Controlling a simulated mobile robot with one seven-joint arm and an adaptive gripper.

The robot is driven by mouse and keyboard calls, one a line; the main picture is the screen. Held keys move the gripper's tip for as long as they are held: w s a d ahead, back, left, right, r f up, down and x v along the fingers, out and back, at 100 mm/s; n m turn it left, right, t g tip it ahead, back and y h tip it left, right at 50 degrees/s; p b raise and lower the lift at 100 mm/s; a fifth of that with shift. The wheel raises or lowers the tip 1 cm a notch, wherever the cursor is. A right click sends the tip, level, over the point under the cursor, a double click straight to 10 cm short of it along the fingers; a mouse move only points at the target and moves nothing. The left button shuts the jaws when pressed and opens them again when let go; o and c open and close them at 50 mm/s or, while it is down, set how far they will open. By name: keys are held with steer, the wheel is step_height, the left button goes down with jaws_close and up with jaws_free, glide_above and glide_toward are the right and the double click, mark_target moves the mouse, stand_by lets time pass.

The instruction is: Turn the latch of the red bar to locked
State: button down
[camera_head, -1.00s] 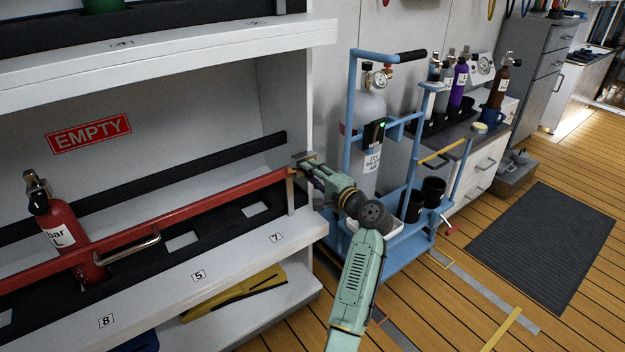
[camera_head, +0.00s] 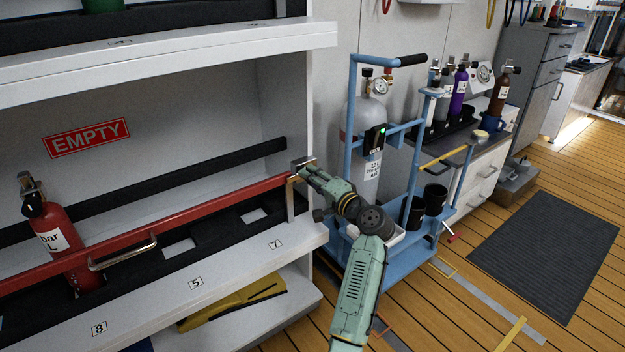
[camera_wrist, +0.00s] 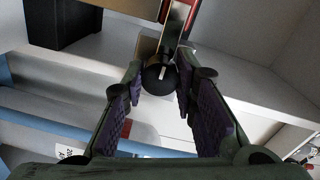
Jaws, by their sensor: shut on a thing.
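The red bar (camera_head: 190,214) runs across the front of the lower shelf, with a silver handle (camera_head: 122,254) on it. A metal bracket (camera_head: 291,203) stands at its right end. My gripper (camera_head: 308,173) is at that end and covers most of the latch in the head view. In the wrist view, my gripper's purple-padded fingers (camera_wrist: 160,84) are closed on a round black latch knob (camera_wrist: 158,79). A pale mark on the knob points roughly up the picture. The bar's red end (camera_wrist: 185,20) shows behind it. I cannot tell from this whether the latch is locked.
A red cylinder (camera_head: 60,240) stands behind the bar at the left, under an EMPTY sign (camera_head: 86,138). A blue trolley (camera_head: 405,262) with a grey cylinder (camera_head: 366,130) stands close to the right of my arm. The shelf's white side wall (camera_head: 322,110) is near my gripper.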

steer(key=c, duration=1.3)
jaws_free()
steer(key=v, duration=1.2)
